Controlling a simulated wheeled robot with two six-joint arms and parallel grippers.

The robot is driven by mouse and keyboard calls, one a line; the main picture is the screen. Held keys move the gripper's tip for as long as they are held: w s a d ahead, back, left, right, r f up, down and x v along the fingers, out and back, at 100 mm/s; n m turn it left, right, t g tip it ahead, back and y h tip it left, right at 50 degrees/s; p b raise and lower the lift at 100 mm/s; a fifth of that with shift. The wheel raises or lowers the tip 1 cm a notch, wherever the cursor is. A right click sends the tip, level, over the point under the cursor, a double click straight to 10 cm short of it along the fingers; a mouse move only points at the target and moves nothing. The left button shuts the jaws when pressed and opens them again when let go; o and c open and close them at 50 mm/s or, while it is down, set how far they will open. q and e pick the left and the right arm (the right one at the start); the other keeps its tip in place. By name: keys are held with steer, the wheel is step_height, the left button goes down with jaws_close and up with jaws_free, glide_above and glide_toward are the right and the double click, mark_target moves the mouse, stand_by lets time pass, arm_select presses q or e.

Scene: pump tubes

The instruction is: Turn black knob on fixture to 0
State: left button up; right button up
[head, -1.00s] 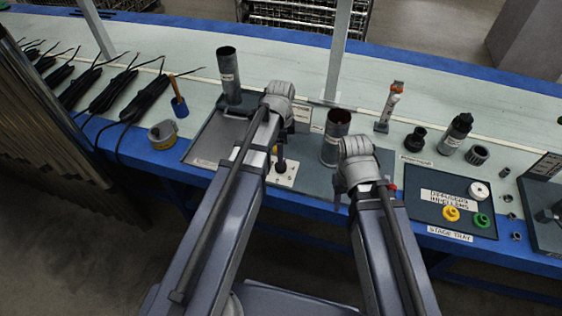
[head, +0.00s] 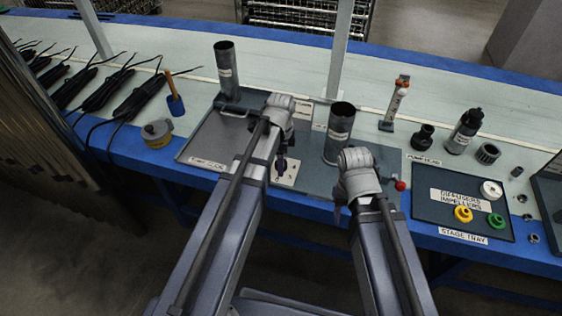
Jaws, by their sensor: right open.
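A white plate (head: 288,172) lies on the grey fixture base (head: 316,184) near the bench's front edge. A dark upright piece (head: 281,165) stands over it, partly behind my left arm. I cannot tell how much of it is the black knob and how much my left gripper. The knob's marks and setting are too small to read. My left arm bends above the plate, and its gripper is mostly hidden by its own links. My right gripper (head: 338,212) is open and empty, barely showing below my right wrist, at the fixture's front edge.
An open dark tube (head: 340,132) stands on the fixture behind my right arm. A stage tray (head: 425,205) is at right. A tall tube (head: 227,70) stands on the left tray (head: 200,150).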

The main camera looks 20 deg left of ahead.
arm_select(q)
jaws_close()
stand_by(0.5)
steer(key=shift+n, duration=0.3)
steer(key=n, duration=0.5)
steer(key=shift+n, duration=0.3)
steer(key=n, duration=1.1)
steer(key=shift+n, duration=0.4)
steer(key=n, duration=0.5)
steer(key=shift+n, duration=0.4)
